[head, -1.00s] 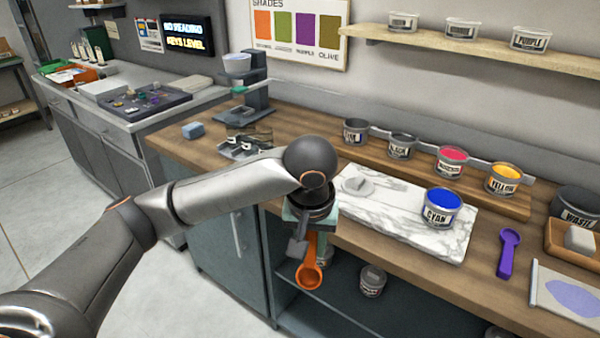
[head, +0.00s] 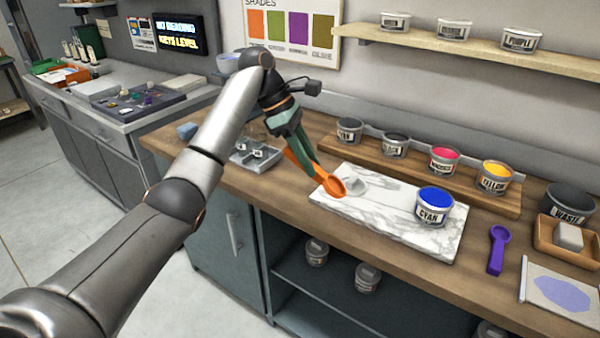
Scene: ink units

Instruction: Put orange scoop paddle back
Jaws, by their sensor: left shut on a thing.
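The orange scoop paddle (head: 333,187) is in my left gripper (head: 305,157), which is shut on its handle. The paddle slants down to the right, its bowl end over the left edge of the white marble slab (head: 385,220). I cannot tell whether the bowl touches the slab. The fingers hide part of the handle. A purple scoop paddle (head: 497,248) lies on the wooden counter right of the slab. My right gripper is not in view.
An open cyan tub (head: 435,206) stands on the slab, with a pale lump beside the orange bowl. Several ink tubs, including magenta (head: 443,160) and yellow (head: 494,178), line the wooden riser behind. A metal tray (head: 254,155) sits left of the gripper. A waste tub (head: 567,205) stands at right.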

